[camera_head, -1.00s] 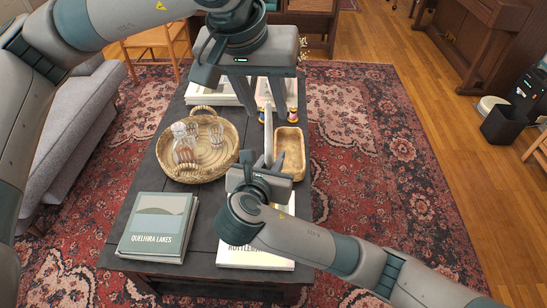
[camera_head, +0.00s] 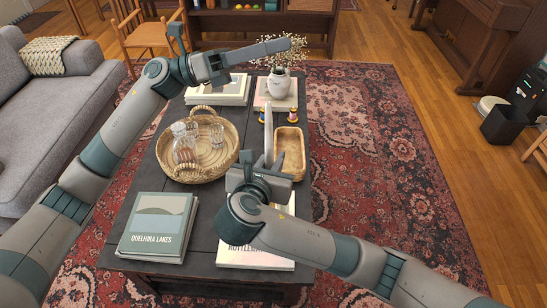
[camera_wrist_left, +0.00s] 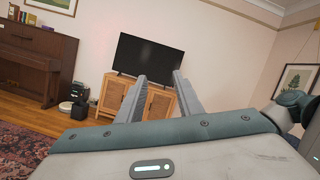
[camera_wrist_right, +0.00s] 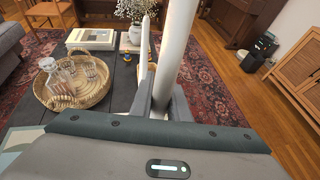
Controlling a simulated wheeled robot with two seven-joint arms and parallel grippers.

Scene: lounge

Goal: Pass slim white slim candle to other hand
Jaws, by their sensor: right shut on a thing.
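The slim white candle (camera_wrist_right: 174,55) stands nearly upright in the jaws of my right gripper (camera_wrist_right: 160,108) in the right wrist view. In the head view the candle (camera_head: 268,128) rises above my right gripper (camera_head: 268,172), over the near middle of the table. The gripper hides its lower part. My left gripper (camera_head: 286,44) is higher and farther off, above the table's far end, pointing right. In the left wrist view its fingers (camera_wrist_left: 157,78) are apart with nothing between them.
The dark coffee table (camera_head: 206,220) holds a round wicker tray (camera_head: 232,140) with glassware, a wooden bowl (camera_head: 302,150), several books (camera_head: 155,225), small spools (camera_head: 292,117) and a white vase (camera_head: 279,84) with flowers. A grey sofa (camera_head: 50,110) stands left.

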